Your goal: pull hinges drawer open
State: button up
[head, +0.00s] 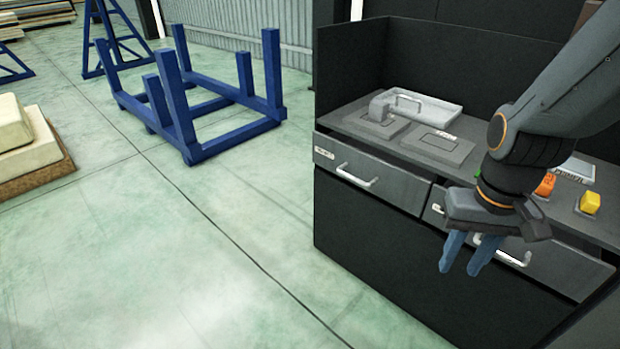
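Two grey drawers sit side by side under the bench top, a left drawer (400,185) with a bar handle (357,177) and a right drawer (565,269) with a bar handle (515,260). Each has a small white label, too small to read, so I cannot tell which is the hinges drawer. Both fronts appear to stand slightly out from the cabinet. My gripper (462,267) points down in front of the right drawer, with its two blue fingers apart and nothing seen between them. It overlaps the left end of the right handle; I cannot tell whether it touches.
The bench top carries a grey tray (433,108), flat grey plates (435,146), an orange block (545,185) and a yellow block (590,203). A blue steel frame (235,140) stands at the back left. The green floor left of the cabinet is clear.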

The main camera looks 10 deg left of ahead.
aim_at(406, 185)
jog(key=u, duration=0.3)
jog(key=k, duration=1.05)
jog(key=u, duration=0.75)
jog(key=i, duration=1.25)
jog(key=z, duration=0.4)
